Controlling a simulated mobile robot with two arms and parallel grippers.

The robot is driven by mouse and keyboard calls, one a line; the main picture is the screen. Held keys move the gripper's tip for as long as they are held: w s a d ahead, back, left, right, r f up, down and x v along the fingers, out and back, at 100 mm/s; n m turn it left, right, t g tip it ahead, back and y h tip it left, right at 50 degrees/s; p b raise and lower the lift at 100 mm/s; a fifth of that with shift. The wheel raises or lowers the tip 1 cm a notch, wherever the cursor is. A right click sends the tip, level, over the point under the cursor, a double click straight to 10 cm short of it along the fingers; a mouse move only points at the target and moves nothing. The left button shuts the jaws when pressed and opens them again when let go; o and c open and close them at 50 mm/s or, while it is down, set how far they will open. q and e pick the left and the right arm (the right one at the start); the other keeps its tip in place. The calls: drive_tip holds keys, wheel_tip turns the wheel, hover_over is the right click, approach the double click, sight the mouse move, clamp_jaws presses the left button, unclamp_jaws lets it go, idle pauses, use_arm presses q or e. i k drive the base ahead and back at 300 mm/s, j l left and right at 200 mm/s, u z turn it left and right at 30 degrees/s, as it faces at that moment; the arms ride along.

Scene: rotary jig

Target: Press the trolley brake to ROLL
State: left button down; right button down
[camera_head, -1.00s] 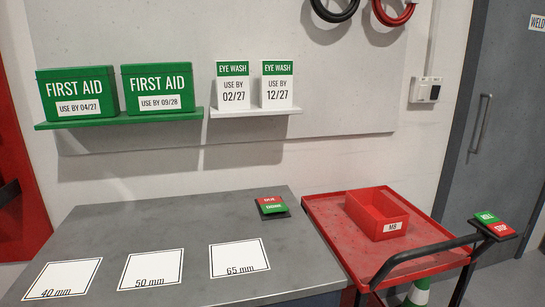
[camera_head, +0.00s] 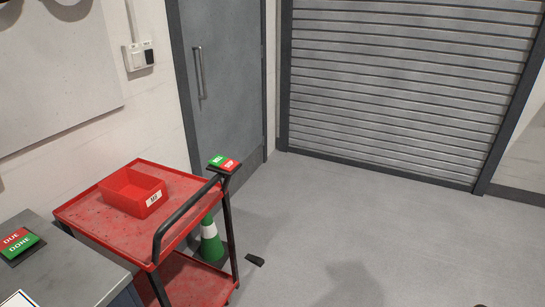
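The red trolley (camera_head: 110,238) stands at the lower left, beside the grey workbench. Its black push handle (camera_head: 178,218) rises at its right end. The brake rocker (camera_head: 224,163) sits on a dark plate at the top of the handle, with a green half on the left and a red half on the right. The lettering is too small to read now; about a second ago it read ROLL on green and STOP on red. I cannot tell which half is pressed down. Neither of my grippers shows in the view.
A red bin marked M8 (camera_head: 128,199) sits on the trolley top. A green and white cone (camera_head: 211,246) stands on the floor behind the handle. A DUE/DONE rocker (camera_head: 18,243) lies on the workbench (camera_head: 80,268). A small dark object (camera_head: 255,261) is near the trolley. Open floor lies right.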

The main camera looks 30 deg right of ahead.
sight(227, 164)
drive_tip(key=z, duration=0.75)
